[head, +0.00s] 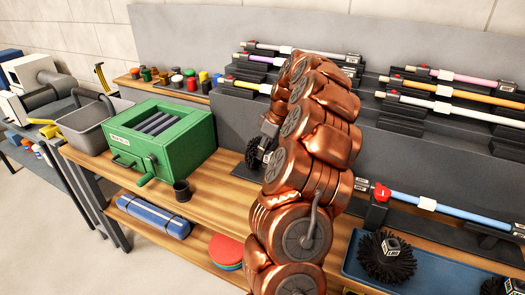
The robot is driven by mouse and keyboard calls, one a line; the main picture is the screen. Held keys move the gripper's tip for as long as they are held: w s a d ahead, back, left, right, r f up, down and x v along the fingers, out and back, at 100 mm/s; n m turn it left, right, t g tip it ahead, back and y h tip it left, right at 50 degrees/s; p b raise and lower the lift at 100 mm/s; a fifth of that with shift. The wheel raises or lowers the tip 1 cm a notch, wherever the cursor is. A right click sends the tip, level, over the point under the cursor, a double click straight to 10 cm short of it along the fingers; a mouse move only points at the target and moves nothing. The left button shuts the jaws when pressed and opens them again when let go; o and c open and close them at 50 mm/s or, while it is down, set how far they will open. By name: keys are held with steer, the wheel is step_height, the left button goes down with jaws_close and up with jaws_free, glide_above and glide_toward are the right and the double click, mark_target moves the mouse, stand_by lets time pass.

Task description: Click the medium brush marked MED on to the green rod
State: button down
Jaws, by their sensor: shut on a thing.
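My copper arm fills the middle of the head view, and my gripper (268,137) shows only in part at its left edge. It is shut on a black-bristled brush (253,153) over the bench, by a dark mat. The brush's mark is hidden, so I cannot tell whether it is MED. Another black round brush (387,259) with a tag sits in the blue tray (352,263), and part of one more (511,285) shows at the lower right edge. Their tag letters are too small to read. I cannot make out a green rod; my arm hides part of the racks.
A blue rod (455,209) lies in holders with a red clip, right of my arm. Pink (470,78), orange (462,92) and white (455,107) rods lie on stepped racks behind. A green crank machine (160,140) and dark cup (182,190) stand left.

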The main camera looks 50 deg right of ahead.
steer(key=shift+s+d+b, duration=0.2)
steer(key=shift+s+b, duration=0.15)
steer(key=shift+s, duration=0.2)
steer(key=shift+s+d+b, duration=0.2)
steer(key=shift+s+b, duration=0.15)
steer(key=shift+s, duration=0.2)
steer(key=c, duration=0.7)
jaws_free()
steer(key=shift+r, duration=0.1)
steer(key=shift+v, duration=5.9)
